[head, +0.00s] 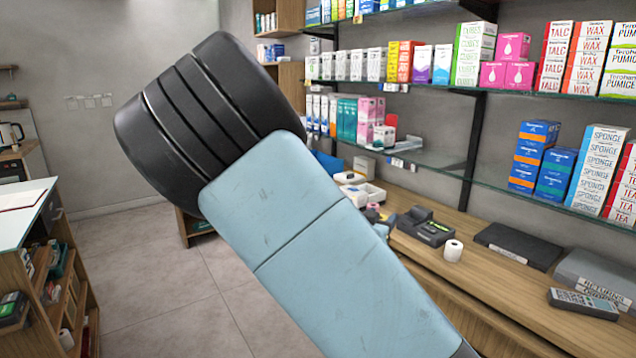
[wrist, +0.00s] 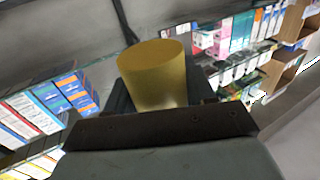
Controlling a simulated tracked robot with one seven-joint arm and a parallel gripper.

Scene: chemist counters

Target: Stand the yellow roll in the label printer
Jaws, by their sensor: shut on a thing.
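The yellow roll (wrist: 154,76) is a plain yellow cylinder in the middle of the wrist view. My gripper (wrist: 162,95) is shut on it; the dark jaws show at its sides and partly behind it. The roll looks slightly tilted in this view. In the head view my arm fills the middle, and neither my gripper nor the yellow roll shows there. A black device with a small green display (head: 428,227), which looks like the label printer, sits on the wooden counter right of my arm. My gripper's distance from it cannot be told.
A white roll (head: 453,250) stands just right of the black device. A flat black box (head: 518,245), a grey case (head: 592,277) and a keypad device (head: 583,303) lie further right on the counter (head: 480,290). White trays (head: 366,191) lie behind. Glass shelves (head: 550,195) with boxes overhang the counter.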

